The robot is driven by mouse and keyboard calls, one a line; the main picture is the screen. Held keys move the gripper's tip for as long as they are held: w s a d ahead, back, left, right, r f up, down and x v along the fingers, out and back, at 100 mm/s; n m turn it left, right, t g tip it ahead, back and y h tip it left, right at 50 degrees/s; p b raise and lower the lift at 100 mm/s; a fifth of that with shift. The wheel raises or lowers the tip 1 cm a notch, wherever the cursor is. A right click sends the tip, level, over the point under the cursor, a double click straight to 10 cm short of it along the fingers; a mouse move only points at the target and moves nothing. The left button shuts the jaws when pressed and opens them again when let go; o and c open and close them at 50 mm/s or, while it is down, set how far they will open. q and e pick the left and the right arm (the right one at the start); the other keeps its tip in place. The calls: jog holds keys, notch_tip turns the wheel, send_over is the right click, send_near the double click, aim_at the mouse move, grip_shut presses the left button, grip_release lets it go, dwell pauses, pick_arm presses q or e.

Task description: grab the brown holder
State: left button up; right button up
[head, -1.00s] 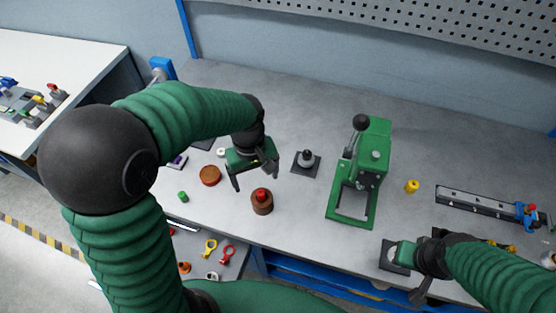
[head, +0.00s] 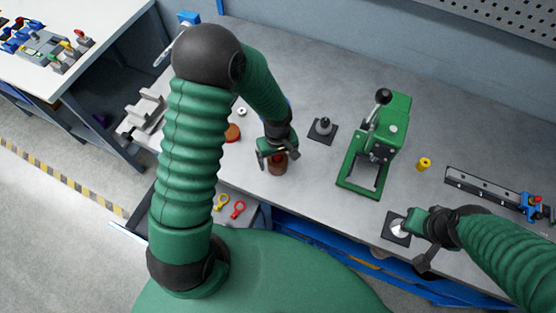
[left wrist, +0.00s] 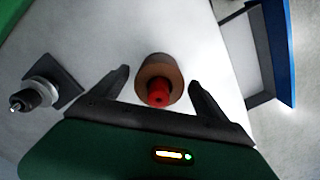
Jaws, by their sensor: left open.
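The brown holder (head: 279,168) is a short brown cylinder with a red piece in it. It stands on the grey bench, partly hidden by my left gripper (head: 278,161) in the head view. In the left wrist view the holder (left wrist: 160,68) lies between the two spread fingers of my left gripper (left wrist: 159,76), with the red piece (left wrist: 157,95) facing the camera. The fingers are open with a gap on each side; I cannot tell how far above the holder they are. My right gripper (head: 425,256) is over the bench's front right; its jaws are unclear.
A green lever press (head: 372,150) stands to the right of the holder. A dark plate with a post (head: 323,129) is behind it. A reddish-brown disc (head: 232,133) lies to the left. A yellow part (head: 424,164) and a black rail (head: 485,187) are at the right.

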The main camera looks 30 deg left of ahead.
pick_arm(q)
jog(key=shift+s+a+f, duration=0.1)
jog(key=shift+s+f, duration=0.05)
jog(key=shift+f, duration=0.1)
jog(key=shift+a+f, duration=0.1)
jog(key=shift+c, duration=0.2)
jog(key=shift+w+d, duration=0.2)
jog(key=shift+w, duration=0.15)
jog(key=c, duration=0.5)
jog(key=shift+d, duration=0.15)
jog(key=c, duration=0.4)
jog(key=shift+s, duration=0.15)
jog(key=c, duration=0.5)
jog(key=shift+c, duration=1.2)
jog(key=shift+a, duration=0.25)
